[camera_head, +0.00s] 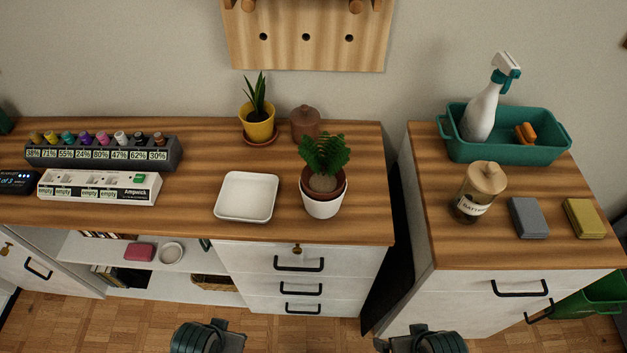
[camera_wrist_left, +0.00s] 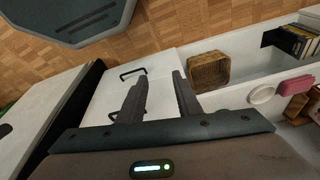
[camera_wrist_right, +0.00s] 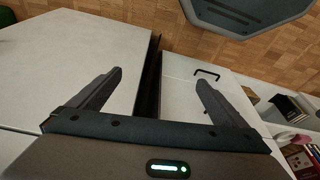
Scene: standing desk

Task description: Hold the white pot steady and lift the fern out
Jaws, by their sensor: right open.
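The fern (camera_head: 324,154) stands upright in a reddish-brown inner pot (camera_head: 341,188), which sits inside the white pot (camera_head: 323,209). The white pot is on the wooden desktop near its right front, right of a white square tray. My left gripper (camera_head: 212,335) is low at the bottom of the head view, in front of the desk and well away from the pot. In the left wrist view its fingers (camera_wrist_left: 159,80) are apart with nothing between them. My right gripper (camera_head: 405,340) is also low, apart from the pot; in the right wrist view its fingers (camera_wrist_right: 158,80) are wide apart and empty.
The white square tray (camera_head: 247,197) lies left of the white pot. A yellow pot with a spiky plant (camera_head: 259,128) and a brown lidded jar (camera_head: 305,123) stand behind. A battery charger (camera_head: 98,188) is at left. A gap separates the right cabinet (camera_head: 480,248).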

